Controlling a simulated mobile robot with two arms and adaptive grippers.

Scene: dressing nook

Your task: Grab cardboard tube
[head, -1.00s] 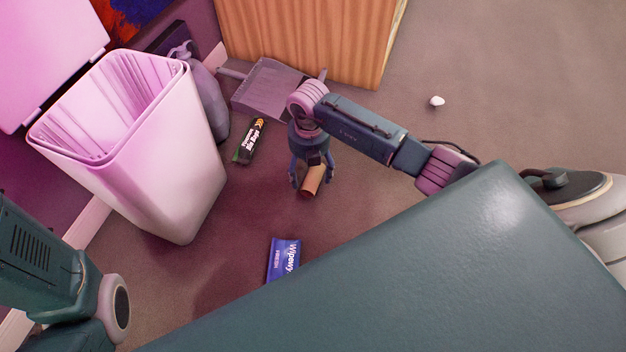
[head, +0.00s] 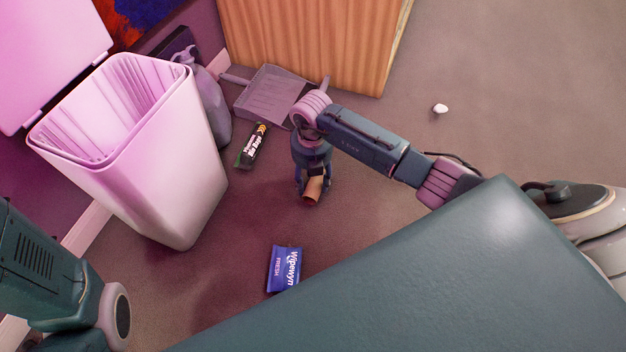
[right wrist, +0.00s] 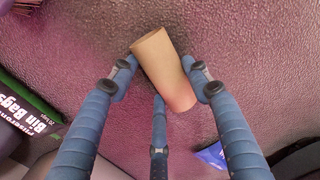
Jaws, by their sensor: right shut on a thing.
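The cardboard tube (head: 313,189) is a short tan cylinder with an open end, low over the dark floor in the head view. In the right wrist view the tube (right wrist: 164,69) lies slantwise between the fingers. My right gripper (head: 313,186) reaches down from above and is shut on the tube, with fingers on both sides of it; the gripper also shows in the right wrist view (right wrist: 165,75). I cannot tell whether the tube touches the floor. Of my left arm only links show at the lower left; its gripper is out of view.
A bin (head: 190,190) with its lid open stands at the left. A blue wipes pack (head: 284,269) and a crumpled white piece (head: 440,108) lie on the floor. A wooden cabinet (head: 310,40) stands behind.

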